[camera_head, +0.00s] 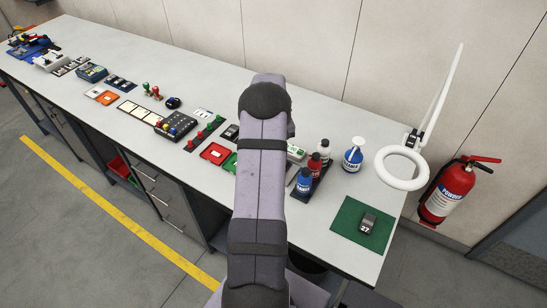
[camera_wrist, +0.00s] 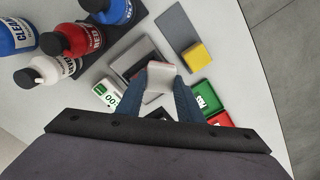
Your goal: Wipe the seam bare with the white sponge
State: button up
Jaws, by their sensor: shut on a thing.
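My gripper (camera_wrist: 165,88) shows in the wrist view with its two blue fingers shut on the white sponge (camera_wrist: 159,80). The sponge has a faint reddish tint along its far edge. It is over or on the near part of a grey metal piece (camera_wrist: 128,62) with a dark part, which lies on the bench. I cannot tell whether sponge and metal touch. The seam itself is not clear; the sponge and fingers cover part of the metal piece.
In the wrist view, a blue bottle (camera_wrist: 112,10), a red bottle (camera_wrist: 78,40) and a white bottle (camera_wrist: 48,70) stand left. A yellow block (camera_wrist: 196,57) lies by a grey strip (camera_wrist: 174,25). A green tray (camera_wrist: 203,99) lies right. A fire extinguisher (camera_head: 455,190) hangs beyond the bench.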

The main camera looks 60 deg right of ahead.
jog(key=shift+r+p, duration=1.2)
jog(key=shift+r, duration=0.9)
